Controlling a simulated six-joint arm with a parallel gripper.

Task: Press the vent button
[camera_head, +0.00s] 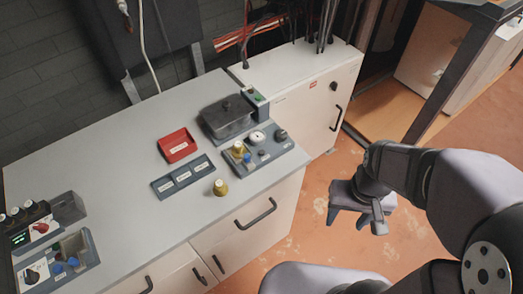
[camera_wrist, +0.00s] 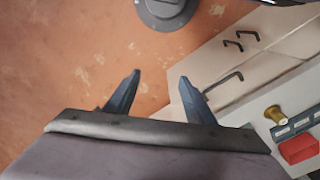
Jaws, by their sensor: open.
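I cannot read which control is the vent button. A grey control panel (camera_head: 258,155) at the counter's right end carries a brass knob (camera_head: 238,150), a round white gauge (camera_head: 257,138) and small dark controls. Behind it, a small dark box with a green button (camera_head: 258,98) stands beside a lidded dark container (camera_head: 230,117). My gripper (camera_head: 347,222) is open and empty over the floor, right of the counter and apart from the panel. Its two fingers (camera_wrist: 160,76) are spread in the wrist view, with floor and cabinet fronts beyond; the panel is not clearly visible there.
A red tray (camera_head: 177,146), a labelled blue-grey tray (camera_head: 183,176) and a brass piece (camera_head: 220,187) sit on the grey counter (camera_head: 115,190). Another control unit (camera_head: 62,258) is at lower left. Cabinet handles (camera_head: 256,213) project from the front. The orange floor (camera_head: 310,245) below my gripper is clear.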

